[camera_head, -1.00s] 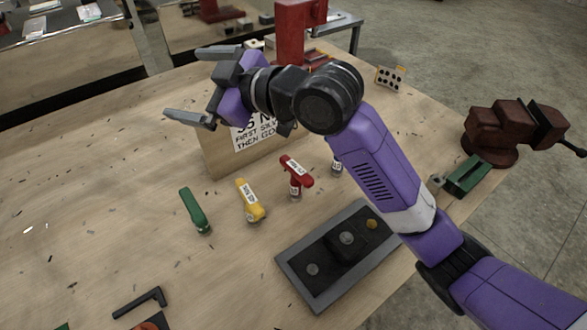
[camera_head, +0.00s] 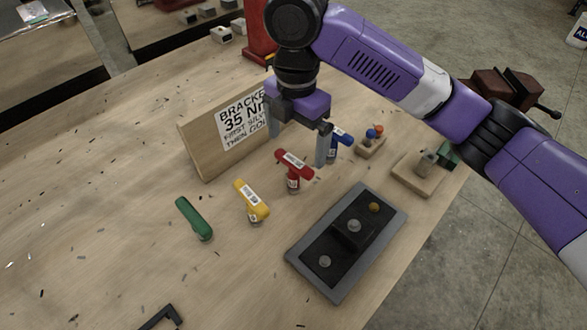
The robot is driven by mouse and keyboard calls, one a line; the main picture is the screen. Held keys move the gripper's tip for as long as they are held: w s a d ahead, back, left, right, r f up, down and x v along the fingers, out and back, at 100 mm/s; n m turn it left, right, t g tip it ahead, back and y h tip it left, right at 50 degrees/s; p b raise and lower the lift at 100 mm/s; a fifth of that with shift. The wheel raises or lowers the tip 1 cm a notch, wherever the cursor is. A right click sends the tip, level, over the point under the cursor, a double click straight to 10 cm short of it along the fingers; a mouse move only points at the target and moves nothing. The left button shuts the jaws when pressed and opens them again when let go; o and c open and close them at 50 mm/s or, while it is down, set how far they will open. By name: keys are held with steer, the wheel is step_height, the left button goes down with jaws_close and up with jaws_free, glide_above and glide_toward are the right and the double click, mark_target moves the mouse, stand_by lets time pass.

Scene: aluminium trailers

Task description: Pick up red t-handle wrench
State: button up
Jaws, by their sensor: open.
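The red t-handle wrench (camera_head: 294,164) stands upright on the wooden bench, its red handle carrying a white label. It is between the yellow t-handle wrench (camera_head: 251,200) and the blue t-handle wrench (camera_head: 342,137). A green t-handle wrench (camera_head: 193,216) is farther left. My gripper (camera_head: 297,150) points down with its two fingers spread, open and empty. In the picture its fingers straddle the red handle. The fingertips look near handle height, but I cannot tell the exact gap. The blue wrench is partly hidden behind the right finger.
A wooden board with a printed sign (camera_head: 205,148) stands behind the wrenches. A grey tray (camera_head: 299,262) with a black bracket lies at front right. Small wooden blocks (camera_head: 413,178) and a dark red vise (camera_head: 497,92) are at right. The bench's left side is mostly clear.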

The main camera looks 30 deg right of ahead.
mark_target(296, 159)
step_height(296, 159, down, 5)
steer(key=shift+f, duration=0.1)
steer(key=shift+a+f+p, duration=0.15)
steer(key=shift+f+p, duration=0.2)
steer(key=shift+f, duration=1.1)
steer(key=shift+a+f+p, duration=0.1)
steer(key=shift+f+p, duration=0.2)
steer(key=shift+f, duration=1.15)
steer(key=shift+c, duration=0.4)
steer(key=c, duration=1.6)
steer(key=shift+r, duration=0.1)
steer(key=shift+c, duration=0.2)
step_height(296, 159, up, 20)
